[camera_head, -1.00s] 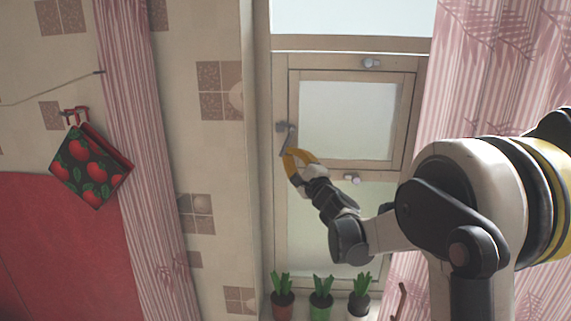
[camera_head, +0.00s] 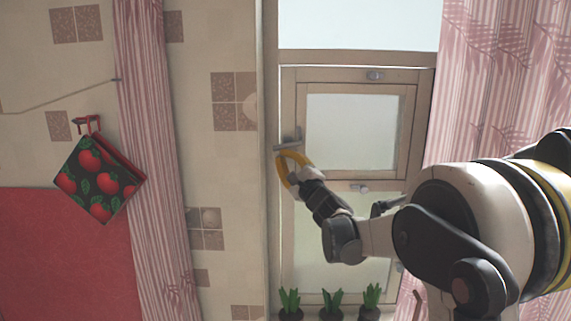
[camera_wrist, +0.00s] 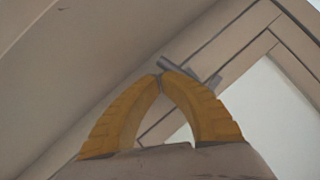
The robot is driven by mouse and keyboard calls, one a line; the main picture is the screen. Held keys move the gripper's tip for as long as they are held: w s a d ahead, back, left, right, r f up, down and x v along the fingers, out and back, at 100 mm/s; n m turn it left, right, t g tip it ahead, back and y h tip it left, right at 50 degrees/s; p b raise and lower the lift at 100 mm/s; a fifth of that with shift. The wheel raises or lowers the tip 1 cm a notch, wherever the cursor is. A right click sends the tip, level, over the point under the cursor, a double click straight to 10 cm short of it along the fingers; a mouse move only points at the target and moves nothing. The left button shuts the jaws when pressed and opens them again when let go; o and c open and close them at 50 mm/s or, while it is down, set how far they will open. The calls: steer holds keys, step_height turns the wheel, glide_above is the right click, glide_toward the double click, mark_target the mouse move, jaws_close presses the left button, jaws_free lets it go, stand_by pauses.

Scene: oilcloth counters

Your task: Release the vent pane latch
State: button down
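The vent pane (camera_head: 350,132) is a small glazed pane in a pale wooden frame, and it looks closed. Its latch (camera_head: 288,146) is a grey metal handle on the left side of the frame, lying nearly horizontal with its free end to the left. My gripper (camera_head: 281,154) has yellow curved fingers, with the tips at the handle from below. In the wrist view, the fingertips (camera_wrist: 160,77) meet, and the grey latch (camera_wrist: 178,66) shows just beyond them. They look shut against the handle; no part of it is clearly pinched between them.
Small knobs sit above (camera_head: 375,76) and below (camera_head: 361,188) the pane. Potted plants (camera_head: 332,303) stand on the sill below. A pink curtain (camera_head: 495,85) hangs at right, another (camera_head: 150,130) at left, near a hanging potholder (camera_head: 98,180).

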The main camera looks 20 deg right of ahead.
steer(key=shift+w+a+r, duration=0.15)
steer(key=shift+a+r, duration=0.25)
steer(key=shift+r, duration=0.15)
steer(key=shift+r, duration=0.1)
stand_by(0.3)
